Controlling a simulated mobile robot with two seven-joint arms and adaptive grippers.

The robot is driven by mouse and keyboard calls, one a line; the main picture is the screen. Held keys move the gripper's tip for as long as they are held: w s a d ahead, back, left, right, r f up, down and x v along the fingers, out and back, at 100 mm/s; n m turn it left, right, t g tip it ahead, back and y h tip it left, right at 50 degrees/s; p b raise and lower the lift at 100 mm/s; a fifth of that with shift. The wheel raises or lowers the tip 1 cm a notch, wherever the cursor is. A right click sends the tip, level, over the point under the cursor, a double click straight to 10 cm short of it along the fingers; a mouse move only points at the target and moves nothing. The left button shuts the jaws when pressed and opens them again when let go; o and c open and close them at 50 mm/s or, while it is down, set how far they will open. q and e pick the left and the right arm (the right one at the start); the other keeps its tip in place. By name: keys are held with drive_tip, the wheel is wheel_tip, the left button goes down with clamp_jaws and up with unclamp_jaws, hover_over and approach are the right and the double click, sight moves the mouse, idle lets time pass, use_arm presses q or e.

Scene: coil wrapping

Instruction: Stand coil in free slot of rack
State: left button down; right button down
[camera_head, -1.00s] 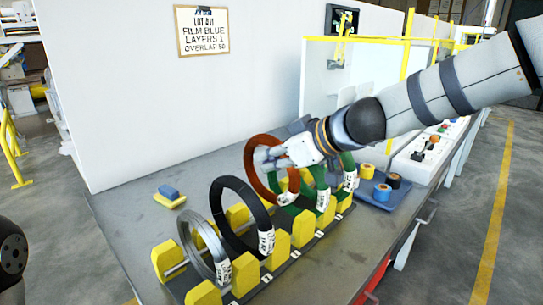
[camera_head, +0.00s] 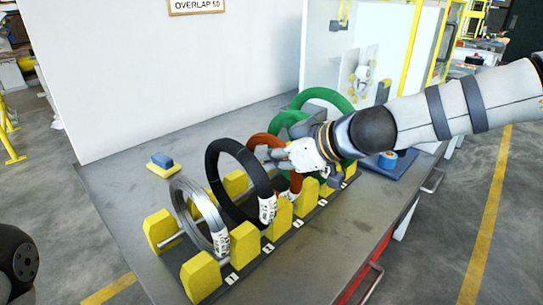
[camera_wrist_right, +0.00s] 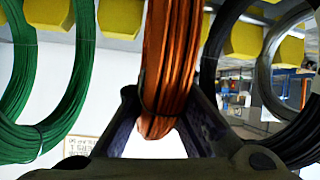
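The copper-orange coil (camera_head: 262,142) stands upright at the rack, between a black coil (camera_head: 215,180) and a green coil (camera_head: 285,120). My right gripper (camera_head: 285,157) is at the copper coil's upper part. In the right wrist view its two fingers (camera_wrist_right: 163,105) lie close on both sides of the copper coil (camera_wrist_right: 172,60), apparently gripping it. The rack (camera_head: 200,275) has yellow blocks in two rows; the copper coil's lower end is partly hidden, so its seating cannot be told. My left gripper is not in view.
A grey coil (camera_head: 177,205) stands in the near end of the rack. A blue and yellow block (camera_head: 162,161) lies left on the table. A blue tray (camera_head: 372,170) lies beyond my right gripper.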

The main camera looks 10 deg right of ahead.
drive_tip(key=shift+f, duration=0.55)
idle(0.4)
drive_tip(key=c, duration=1.7)
unclamp_jaws()
drive_tip(key=shift+o, duration=0.2)
drive_tip(key=shift+f, duration=0.1)
drive_tip(key=v, duration=0.7)
drive_tip(key=shift+s+d+r, duration=0.15)
drive_tip(key=shift+s+r, duration=0.05)
drive_tip(key=shift+r, duration=0.05)
